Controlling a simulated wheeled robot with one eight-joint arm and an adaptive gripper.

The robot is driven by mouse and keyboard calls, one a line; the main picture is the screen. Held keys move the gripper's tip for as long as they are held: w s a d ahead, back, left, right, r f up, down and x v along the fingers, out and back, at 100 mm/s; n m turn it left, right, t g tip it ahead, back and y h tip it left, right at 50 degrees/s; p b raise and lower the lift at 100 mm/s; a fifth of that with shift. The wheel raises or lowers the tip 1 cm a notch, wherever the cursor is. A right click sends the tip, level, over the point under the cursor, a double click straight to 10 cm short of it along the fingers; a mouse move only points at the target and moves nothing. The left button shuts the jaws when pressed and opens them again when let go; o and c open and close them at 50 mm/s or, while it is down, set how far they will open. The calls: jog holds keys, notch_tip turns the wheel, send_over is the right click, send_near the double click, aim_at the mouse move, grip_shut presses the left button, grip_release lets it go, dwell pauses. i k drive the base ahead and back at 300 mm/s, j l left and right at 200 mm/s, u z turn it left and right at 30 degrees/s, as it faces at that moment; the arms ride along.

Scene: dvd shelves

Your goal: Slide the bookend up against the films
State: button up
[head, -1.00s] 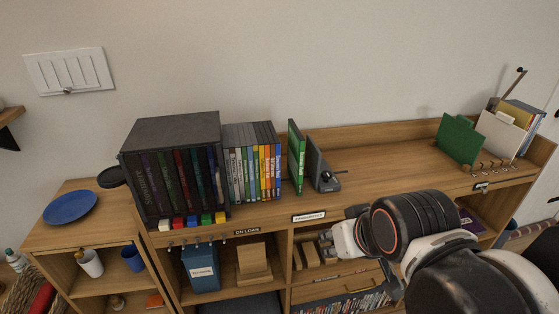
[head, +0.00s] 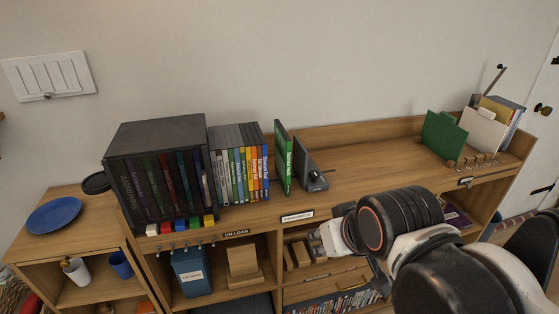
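The grey bookend (head: 311,168) stands on the wooden shelf top, with its upright plate on the left and its foot with a dark knob to the right. A green case (head: 283,158) stands just left of it, slightly tilted. The row of films (head: 238,172) stands further left, with a small gap between its right end and the green case.
A dark case box (head: 157,130) with coloured blocks in front stands left of the films. A green divider (head: 444,135) and a paper holder (head: 484,130) stand at the far right. The shelf top (head: 375,162) between bookend and divider is clear. A raised ledge runs along the back.

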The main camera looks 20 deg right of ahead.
aim_at(302, 165)
jog(key=l+u, duration=0.25)
jog(key=l, duration=0.15)
jog(key=k+l+u, duration=0.1)
jog(key=l+u, duration=0.15)
jog(key=k+l+u, duration=0.1)
jog(key=l+u, duration=0.15)
jog(key=l, duration=0.25)
jog(key=k+l+u, duration=0.1)
jog(key=l+u, duration=0.15)
jog(key=i+l, duration=0.1)
jog(key=i, duration=0.5)
jog(key=k+j+z, duration=0.35)
jog(key=j, duration=0.4)
jog(key=k+j+z, duration=0.3)
jog(key=j, duration=0.4)
jog(key=k+j+z, duration=0.35)
jog(key=k+j, duration=0.2)
